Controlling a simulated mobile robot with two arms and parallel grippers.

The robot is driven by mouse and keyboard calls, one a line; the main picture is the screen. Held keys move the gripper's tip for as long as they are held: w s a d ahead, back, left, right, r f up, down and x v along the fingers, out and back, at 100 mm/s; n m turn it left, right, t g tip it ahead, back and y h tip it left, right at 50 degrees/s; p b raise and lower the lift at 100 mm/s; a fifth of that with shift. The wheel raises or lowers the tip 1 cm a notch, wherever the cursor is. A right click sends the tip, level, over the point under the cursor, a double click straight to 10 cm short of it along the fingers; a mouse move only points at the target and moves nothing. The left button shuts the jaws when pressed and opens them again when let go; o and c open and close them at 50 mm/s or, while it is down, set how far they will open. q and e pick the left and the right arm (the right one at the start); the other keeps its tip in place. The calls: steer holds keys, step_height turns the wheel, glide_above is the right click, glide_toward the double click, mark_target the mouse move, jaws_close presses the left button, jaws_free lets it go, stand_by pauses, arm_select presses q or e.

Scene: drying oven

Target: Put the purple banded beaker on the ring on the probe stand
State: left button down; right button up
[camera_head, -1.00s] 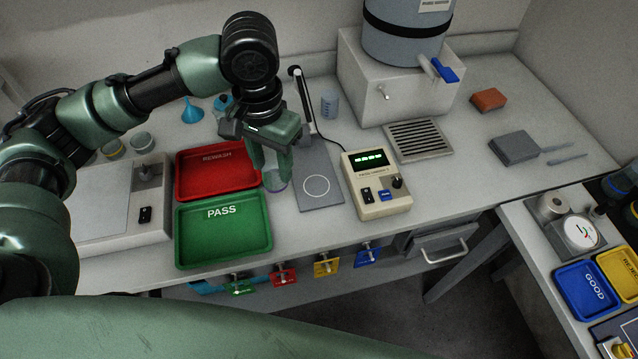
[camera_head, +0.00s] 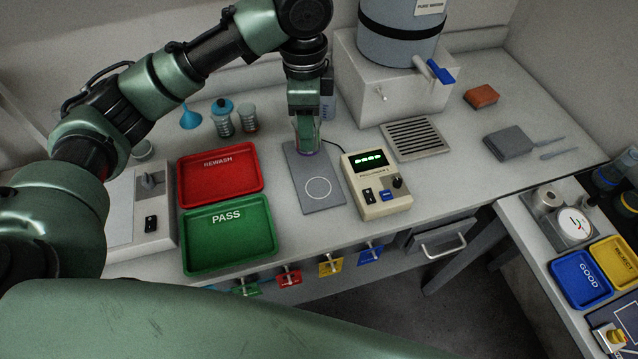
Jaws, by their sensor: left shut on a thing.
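My left gripper (camera_head: 306,140) is shut on the purple banded beaker (camera_head: 308,151), a small clear vessel with a purple line showing below the fingers. The gripper and beaker are over the rear part of the grey probe stand plate (camera_head: 322,204). Whether the beaker touches the plate, I cannot tell. The white ring (camera_head: 318,188) on the plate is bare and lies in front of the beaker, nearer the bench's front edge. The stand's upright is hidden behind my gripper. My right gripper is not in view.
The meter (camera_head: 375,184) stands right of the plate. The red REWASH tray (camera_head: 221,175) and green PASS tray (camera_head: 230,236) lie to its left. Two banded beakers (camera_head: 248,118) (camera_head: 223,120) and a blue funnel (camera_head: 190,118) stand behind the trays. The water tank (camera_head: 400,34) is at the back.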

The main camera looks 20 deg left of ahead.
arm_select(q)
steer(key=w+m, duration=0.1)
steer(key=d+r+m, duration=0.1)
steer(key=m, duration=0.1)
steer(key=shift+w+r, duration=0.15)
steer(key=shift+w, duration=0.2)
steer(key=m, duration=0.2)
steer(key=p, duration=0.3)
glide_above(318, 188)
step_height(318, 188, down, 15)
steer(key=shift+m, duration=0.3)
step_height(318, 188, down, 4)
steer(key=shift+f+p, duration=0.1)
steer(key=shift+p, duration=0.3)
steer(key=shift+f, duration=0.15)
steer(key=shift+f, duration=0.15)
steer(key=c, duration=0.7)
jaws_free()
steer(key=shift+c, duration=0.2)
